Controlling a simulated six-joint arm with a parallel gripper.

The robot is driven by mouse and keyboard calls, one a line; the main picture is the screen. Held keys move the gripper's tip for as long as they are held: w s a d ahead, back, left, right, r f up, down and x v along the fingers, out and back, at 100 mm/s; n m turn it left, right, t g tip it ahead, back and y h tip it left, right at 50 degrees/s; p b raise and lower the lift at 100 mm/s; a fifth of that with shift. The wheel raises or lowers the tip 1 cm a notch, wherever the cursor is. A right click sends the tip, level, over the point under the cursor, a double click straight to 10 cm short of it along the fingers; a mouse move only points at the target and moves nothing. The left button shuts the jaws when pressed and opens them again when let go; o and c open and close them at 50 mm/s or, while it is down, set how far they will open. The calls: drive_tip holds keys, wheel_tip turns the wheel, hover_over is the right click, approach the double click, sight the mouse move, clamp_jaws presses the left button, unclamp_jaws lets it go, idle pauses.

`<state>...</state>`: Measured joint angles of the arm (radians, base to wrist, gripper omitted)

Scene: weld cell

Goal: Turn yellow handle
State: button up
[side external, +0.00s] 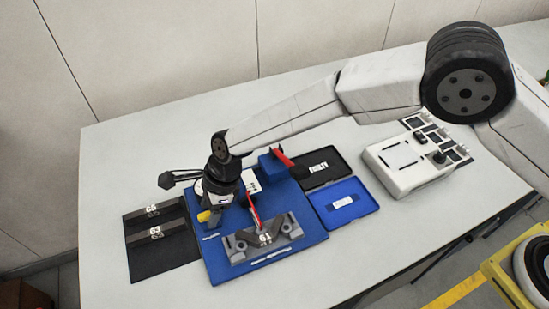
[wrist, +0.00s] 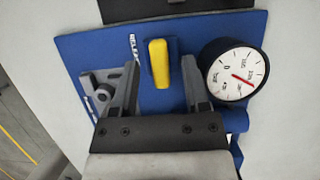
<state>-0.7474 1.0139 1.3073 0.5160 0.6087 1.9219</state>
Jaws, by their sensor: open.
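The yellow handle (wrist: 159,63) stands upright in the picture on the blue board (wrist: 205,30), beside the printed label "RELEASE". In the wrist view my gripper (wrist: 160,66) is open, with one finger on each side of the handle and a visible gap on both sides. I cannot tell how far above the board the fingertips are. In the side view my gripper (side external: 215,214) is low over the board's left part. The handle (side external: 204,216) shows there as a small yellow piece at its left, partly hidden by it.
A round gauge (wrist: 234,70) with a red needle stands close right of my gripper. A grey part marked 61 (side external: 264,238) sits on the board's front. Black plates marked 65 and 63 (side external: 156,232) lie left. Trays (side external: 344,203) and a control box (side external: 405,162) are right.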

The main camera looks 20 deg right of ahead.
clamp_jaws()
